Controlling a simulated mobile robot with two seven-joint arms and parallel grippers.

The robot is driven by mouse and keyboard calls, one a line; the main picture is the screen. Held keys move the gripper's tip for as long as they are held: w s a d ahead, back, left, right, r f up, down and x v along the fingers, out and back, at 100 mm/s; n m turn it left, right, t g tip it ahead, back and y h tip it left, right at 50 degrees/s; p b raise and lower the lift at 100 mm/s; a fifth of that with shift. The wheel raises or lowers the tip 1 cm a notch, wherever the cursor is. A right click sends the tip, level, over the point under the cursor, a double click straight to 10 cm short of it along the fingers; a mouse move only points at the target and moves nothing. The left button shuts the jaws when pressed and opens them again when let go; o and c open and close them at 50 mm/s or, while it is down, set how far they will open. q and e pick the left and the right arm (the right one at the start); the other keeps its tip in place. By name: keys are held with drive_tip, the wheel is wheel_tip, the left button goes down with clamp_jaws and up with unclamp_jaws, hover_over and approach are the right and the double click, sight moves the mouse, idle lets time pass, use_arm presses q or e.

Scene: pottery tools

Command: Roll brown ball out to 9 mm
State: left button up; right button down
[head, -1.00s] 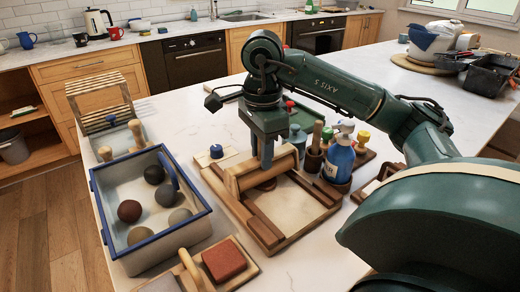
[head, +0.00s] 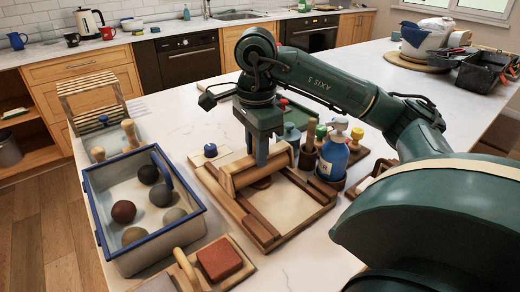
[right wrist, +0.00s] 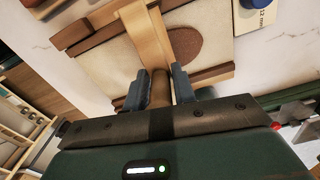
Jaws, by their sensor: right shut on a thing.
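A brown clay piece (head: 262,183), flattened into a round disc, lies on the pale board inside the wooden rail frame (head: 267,238). It shows more clearly in the right wrist view (right wrist: 186,46), partly covered by the roller. The wooden roller (head: 246,174) lies across the frame's rails. My right gripper (head: 262,158) points down and is shut on the roller's brown handle (right wrist: 160,84), between its two fingers. The clay's thickness cannot be read. My left gripper is not in view.
A blue-rimmed tub (head: 172,245) with several clay balls stands left of the frame. A red-brown sponge (head: 219,259) lies on a board in front. A blue spray bottle (head: 333,157) and wooden-handled tools stand close right. A blue knob (head: 210,150) sits behind.

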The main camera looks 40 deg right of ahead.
drive_tip(key=shift+w+d+f, duration=0.1)
drive_tip(key=shift+w, duration=0.1)
drive_tip(key=shift+w, duration=0.65)
drive_tip(key=shift+p, duration=0.3)
wheel_tip(320, 180, up, 7)
drive_tip(key=p, duration=0.5)
drive_tip(key=shift+f, duration=0.15)
drive_tip(key=shift+w, duration=0.1)
